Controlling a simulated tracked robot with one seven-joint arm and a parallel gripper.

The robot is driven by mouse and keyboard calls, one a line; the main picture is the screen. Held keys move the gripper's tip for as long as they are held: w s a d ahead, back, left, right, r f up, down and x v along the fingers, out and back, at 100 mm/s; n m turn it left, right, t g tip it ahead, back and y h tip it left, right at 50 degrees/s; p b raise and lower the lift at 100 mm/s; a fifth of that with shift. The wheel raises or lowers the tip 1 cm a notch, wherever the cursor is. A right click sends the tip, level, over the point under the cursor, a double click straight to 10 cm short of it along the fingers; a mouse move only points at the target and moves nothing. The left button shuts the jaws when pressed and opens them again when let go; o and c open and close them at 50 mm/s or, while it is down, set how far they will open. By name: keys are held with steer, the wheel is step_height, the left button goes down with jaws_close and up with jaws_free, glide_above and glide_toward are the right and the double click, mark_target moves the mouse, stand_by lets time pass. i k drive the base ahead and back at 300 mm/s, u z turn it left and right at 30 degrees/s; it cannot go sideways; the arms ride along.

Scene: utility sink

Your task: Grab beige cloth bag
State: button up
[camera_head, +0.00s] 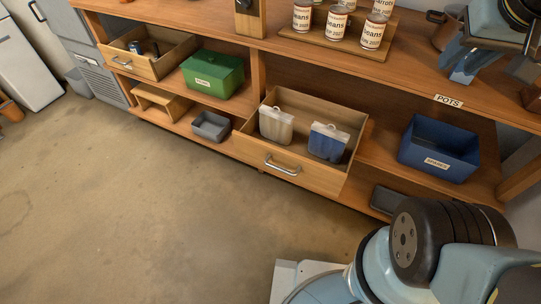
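A pale beige, bag-like item (276,124) with a small handle on top stands upright in the left part of an open wooden drawer (282,168). It is small in view, and I cannot tell for sure that it is cloth. A blue and whitish item (328,142) of similar shape stands to its right in the same drawer. The end of my arm with my gripper (492,44) shows at the upper right, above the counter and well apart from the drawer. It is partly cut off by the picture's edge, and I cannot make out its finger opening.
Several bean cans (338,22) stand on a wooden board on the counter, beside a copper-coloured pot (446,30). A green box (212,74), a grey bin (210,126) and a blue bin (438,148) sit on the shelves. Another drawer (146,60) is open at left. The floor (130,200) is clear.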

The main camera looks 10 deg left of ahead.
mark_target(276, 125)
steer(key=u, duration=1)
steer(key=k, duration=0.4)
steer(key=u, duration=0.05)
steer(key=i, duration=0.4)
steer(key=z, duration=0.15)
